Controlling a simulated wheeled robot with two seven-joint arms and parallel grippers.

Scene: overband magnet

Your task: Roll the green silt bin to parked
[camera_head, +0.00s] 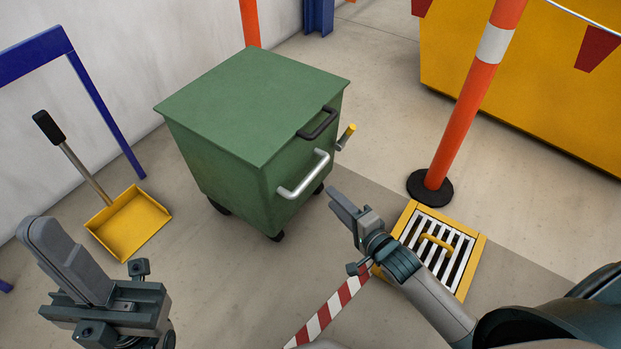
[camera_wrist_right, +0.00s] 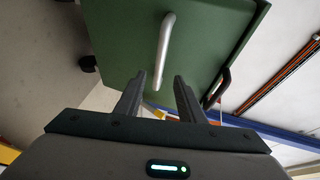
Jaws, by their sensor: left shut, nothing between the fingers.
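The green silt bin (camera_head: 245,120) stands upright on castors in the middle of the head view. A silver bar handle (camera_head: 304,175) is on its side facing me, and a black handle (camera_head: 317,122) is at the lid's edge. My right gripper (camera_head: 344,207) is apart from the bin, just right of the silver handle. In the right wrist view, its fingers (camera_wrist_right: 158,92) are spread and empty, with the silver handle (camera_wrist_right: 163,50) beyond the gap. My left gripper (camera_head: 50,245) is shut and empty at the lower left, away from the bin.
A yellow dustpan (camera_head: 130,222) lies left of the bin, near a blue frame (camera_head: 105,115). On the right are an orange post (camera_head: 465,110), a yellow-framed floor grate (camera_head: 465,250) and a yellow container (camera_head: 545,80). Red-white tape (camera_head: 330,305) marks the floor ahead.

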